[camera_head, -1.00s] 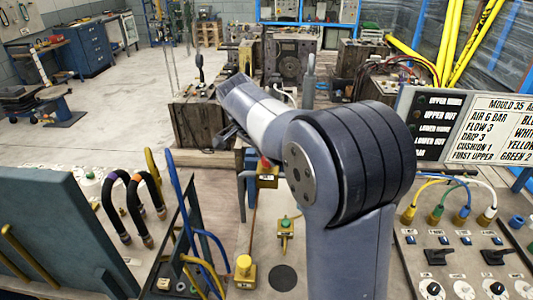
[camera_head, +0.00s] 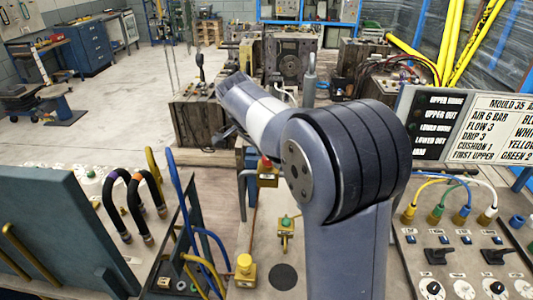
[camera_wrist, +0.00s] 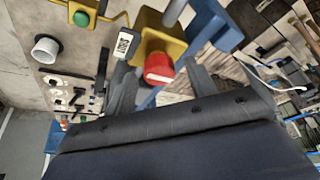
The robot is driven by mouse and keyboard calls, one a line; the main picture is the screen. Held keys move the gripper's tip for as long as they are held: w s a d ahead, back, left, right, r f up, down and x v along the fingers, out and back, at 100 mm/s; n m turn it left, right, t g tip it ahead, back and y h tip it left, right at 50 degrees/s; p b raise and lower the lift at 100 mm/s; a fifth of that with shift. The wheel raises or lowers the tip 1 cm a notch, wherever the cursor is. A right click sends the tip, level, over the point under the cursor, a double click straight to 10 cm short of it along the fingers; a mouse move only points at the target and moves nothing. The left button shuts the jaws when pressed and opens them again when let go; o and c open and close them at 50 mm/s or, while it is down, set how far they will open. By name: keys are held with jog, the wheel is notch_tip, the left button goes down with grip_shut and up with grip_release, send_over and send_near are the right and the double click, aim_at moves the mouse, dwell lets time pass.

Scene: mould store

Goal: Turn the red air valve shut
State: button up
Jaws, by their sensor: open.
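The red air valve knob (camera_head: 265,163) sits on a yellow valve body (camera_head: 267,181) just left of my arm in the head view. In the wrist view the red knob (camera_wrist: 158,68) shows close up, with its yellow body (camera_wrist: 160,40) behind it. My gripper (camera_wrist: 160,88) is open, its two grey fingers to the left and right of the knob. I see no contact between finger and knob. In the head view my gripper is mostly hidden behind my arm's end.
A yellow unit with a green button (camera_head: 286,222) and a yellow knob (camera_head: 244,264) stand nearer on the panel. A hose rack (camera_head: 180,235) is at the left and a control console (camera_head: 465,255) at the right. A blue bracket (camera_wrist: 212,25) is close beside the valve.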

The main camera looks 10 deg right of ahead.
jog(key=v, duration=1)
jog(key=shift+r, duration=0.4)
jog(key=shift+f, duration=0.1)
jog(key=x, duration=1)
jog(key=shift+f, duration=0.35)
